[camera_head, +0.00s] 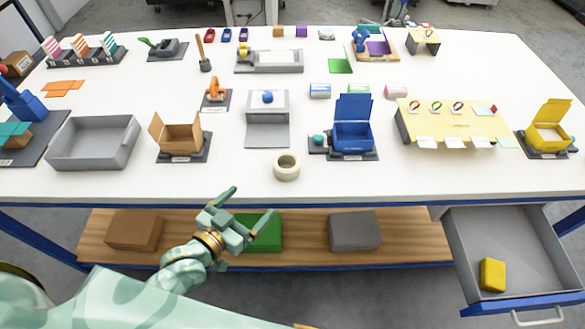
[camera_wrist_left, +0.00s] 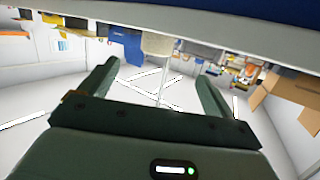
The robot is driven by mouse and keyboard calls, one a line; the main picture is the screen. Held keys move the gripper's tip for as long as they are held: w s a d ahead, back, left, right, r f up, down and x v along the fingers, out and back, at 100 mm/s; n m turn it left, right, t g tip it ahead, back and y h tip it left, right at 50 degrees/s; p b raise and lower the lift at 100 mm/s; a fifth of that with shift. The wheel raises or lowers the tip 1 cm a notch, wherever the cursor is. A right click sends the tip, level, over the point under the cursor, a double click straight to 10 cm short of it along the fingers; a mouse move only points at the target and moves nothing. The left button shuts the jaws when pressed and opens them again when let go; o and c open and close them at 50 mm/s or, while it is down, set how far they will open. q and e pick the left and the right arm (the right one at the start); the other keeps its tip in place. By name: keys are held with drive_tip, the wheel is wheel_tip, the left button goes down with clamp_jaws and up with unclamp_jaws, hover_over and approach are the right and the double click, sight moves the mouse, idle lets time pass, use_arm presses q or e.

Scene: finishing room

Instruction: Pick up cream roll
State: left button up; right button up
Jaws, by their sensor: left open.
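The cream roll (camera_head: 287,166) is a short, wide ring of tape lying flat near the front edge of the white table (camera_head: 232,183). It also shows in the left wrist view, as a cream shape (camera_wrist_left: 157,43) beyond the fingertips. My left gripper (camera_head: 250,202) is pale green, open and empty. In the head view it shows just in front of the table's front edge, lower left of the roll. In the left wrist view the fingers (camera_wrist_left: 155,75) stand wide apart with nothing between them. My right gripper is not in view.
An open cardboard box (camera_head: 178,138) and a grey stand (camera_head: 267,130) are left of and behind the roll. A blue open box (camera_head: 353,136) stands to its right. Below is a wooden shelf (camera_head: 305,228) with blocks. An open drawer (camera_head: 512,245) holds a yellow block (camera_head: 492,274).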

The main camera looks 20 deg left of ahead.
sight(281, 169)
use_arm(q)
drive_tip(key=shift+t, duration=0.3)
drive_tip(key=x, duration=0.3)
drive_tip(key=b+x, duration=0.1)
drive_tip(key=x, duration=0.3)
drive_tip(key=r+x, duration=0.1)
drive_tip(key=x, duration=0.3)
drive_tip(key=shift+w+d+b, duration=0.15)
drive_tip(key=shift+b, duration=0.25)
drive_tip(key=b+x, duration=0.1)
drive_tip(key=x, duration=0.4)
drive_tip(key=shift+d+f, duration=0.15)
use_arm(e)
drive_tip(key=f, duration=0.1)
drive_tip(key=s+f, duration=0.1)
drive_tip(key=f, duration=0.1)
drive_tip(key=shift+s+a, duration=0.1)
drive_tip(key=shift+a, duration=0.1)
use_arm(q)
drive_tip(key=c, duration=1.1)
drive_tip(key=shift+c, duration=0.2)
